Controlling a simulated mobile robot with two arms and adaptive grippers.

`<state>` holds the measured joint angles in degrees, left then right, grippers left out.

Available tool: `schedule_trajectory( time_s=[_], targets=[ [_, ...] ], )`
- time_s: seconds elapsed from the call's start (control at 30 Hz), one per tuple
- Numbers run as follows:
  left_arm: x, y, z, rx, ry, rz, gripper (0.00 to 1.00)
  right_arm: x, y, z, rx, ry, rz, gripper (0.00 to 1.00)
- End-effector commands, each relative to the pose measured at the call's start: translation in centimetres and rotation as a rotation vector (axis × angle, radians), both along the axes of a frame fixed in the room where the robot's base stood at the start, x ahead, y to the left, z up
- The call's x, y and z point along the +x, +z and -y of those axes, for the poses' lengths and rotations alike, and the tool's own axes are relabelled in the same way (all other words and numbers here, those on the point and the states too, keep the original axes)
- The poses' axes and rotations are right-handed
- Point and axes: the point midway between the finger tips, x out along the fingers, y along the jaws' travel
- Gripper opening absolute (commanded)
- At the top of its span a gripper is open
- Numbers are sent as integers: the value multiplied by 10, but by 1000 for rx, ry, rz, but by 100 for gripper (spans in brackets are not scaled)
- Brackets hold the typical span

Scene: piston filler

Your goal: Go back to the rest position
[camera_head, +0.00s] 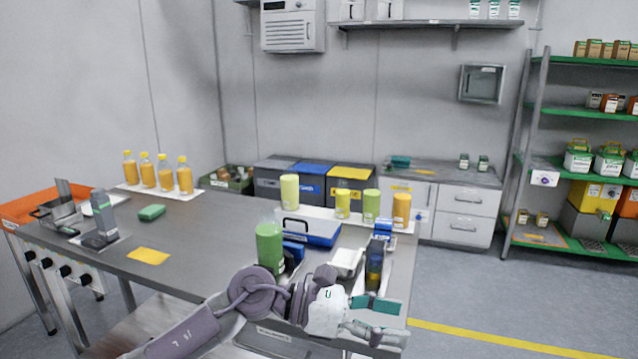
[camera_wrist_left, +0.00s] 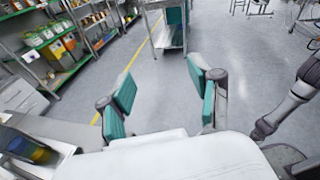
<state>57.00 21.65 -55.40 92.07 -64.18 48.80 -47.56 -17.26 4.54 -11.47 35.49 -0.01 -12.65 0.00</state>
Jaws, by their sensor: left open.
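My left gripper (camera_head: 384,319) reaches over the front right corner of the grey worktable (camera_head: 205,235) in the head view. Its teal finger pads are spread apart with nothing between them. The left wrist view also shows this gripper (camera_wrist_left: 160,92) open and empty, with bare floor beyond the pads. A dark container with blue and yellow parts (camera_head: 374,268) stands just behind the gripper in the head view. I do not see my right gripper in either view.
Several orange bottles (camera_head: 165,174) stand at the back left. Green shelving (camera_head: 585,112) is at the right. The floor (camera_head: 480,300) right of the table is clear.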

Motion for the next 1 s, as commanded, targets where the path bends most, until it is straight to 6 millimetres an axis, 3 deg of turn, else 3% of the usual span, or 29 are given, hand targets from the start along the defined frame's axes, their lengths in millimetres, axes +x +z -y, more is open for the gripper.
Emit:
schedule_trajectory(
  time_s=[0.07,0.13,0.2,0.27,0.37,0.47,0.57,0.7,0.73,0.83,1.0],
  targets=[
    [-5,27,6,-278,117,-242,63,0,0,0,0,0,0,40],
    [4,46,-7,-502,235,-470,63,0,0,0,0,0,0,40],
    [21,52,-34,-712,362,-712,63,0,0,0,0,0,0,40],
    [36,44,-65,-880,479,-927,63,0,0,0,0,0,0,40],
    [54,4,-124,-1137,689,-1288,63,0,0,0,0,0,0,40],
    [52,-52,-176,-1334,886,-1594,63,1,0,0,0,0,1,40],
    [31,-114,-219,-1495,1086,-1856,63,1,0,0,0,0,1,40],
    [-24,-192,-262,-1676,1375,-2169,63,1,0,0,0,0,2,40],
    [-38,-206,-269,1699,-1430,2213,63,1,0,0,0,0,2,40],
    [-80,-240,-284,1545,-1393,2046,63,1,0,0,0,0,2,40],
    [-139,-272,-299,1366,-1356,1837,63,1,0,0,1,0,3,40]
  ],
)
